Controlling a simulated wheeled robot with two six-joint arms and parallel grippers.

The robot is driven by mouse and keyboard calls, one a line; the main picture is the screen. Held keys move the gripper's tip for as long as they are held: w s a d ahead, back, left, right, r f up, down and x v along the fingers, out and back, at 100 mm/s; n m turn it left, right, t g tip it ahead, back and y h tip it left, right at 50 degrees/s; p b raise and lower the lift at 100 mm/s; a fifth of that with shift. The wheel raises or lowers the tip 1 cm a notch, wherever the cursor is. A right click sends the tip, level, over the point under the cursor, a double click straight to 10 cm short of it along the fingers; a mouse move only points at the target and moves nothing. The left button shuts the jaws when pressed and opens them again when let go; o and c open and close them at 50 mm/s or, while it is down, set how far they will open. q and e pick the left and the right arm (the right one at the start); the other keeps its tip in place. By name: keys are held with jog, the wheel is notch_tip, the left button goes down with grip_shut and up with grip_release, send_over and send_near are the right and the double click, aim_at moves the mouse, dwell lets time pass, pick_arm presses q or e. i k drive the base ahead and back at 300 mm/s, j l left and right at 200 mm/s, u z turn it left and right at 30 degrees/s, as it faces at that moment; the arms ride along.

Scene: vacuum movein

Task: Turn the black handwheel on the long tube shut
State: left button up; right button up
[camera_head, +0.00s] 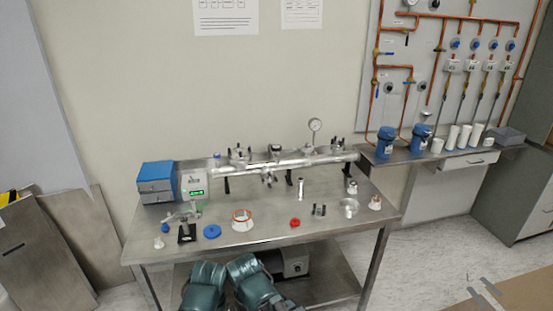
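The long tube (290,163) is a shiny metal pipe lying horizontally above the bench, on dark supports. Small black parts that look like handwheels or knobs stand on it near the left end (239,152), at the middle (275,149) and near the right end (335,144). They are too small to tell which is the handwheel or how far it is turned. Teal parts of my own body show at the bottom edge, in front of the bench. Neither gripper can be made out, and nothing touches the tube.
The steel bench (265,230) carries a blue-topped box (156,182), a display unit (195,185), a blue disc (212,231), a white ring (242,220) and a red piece (295,222). A round gauge (315,125) rises behind the tube. A shelf (440,158) stands right.

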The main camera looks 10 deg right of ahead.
aim_at(275, 147)
jog(key=i+z, duration=0.4)
jog(key=i+j+z, duration=0.35)
jog(key=i, duration=0.15)
jog(key=i+j+z, duration=0.2)
jog(key=i+z, duration=0.2)
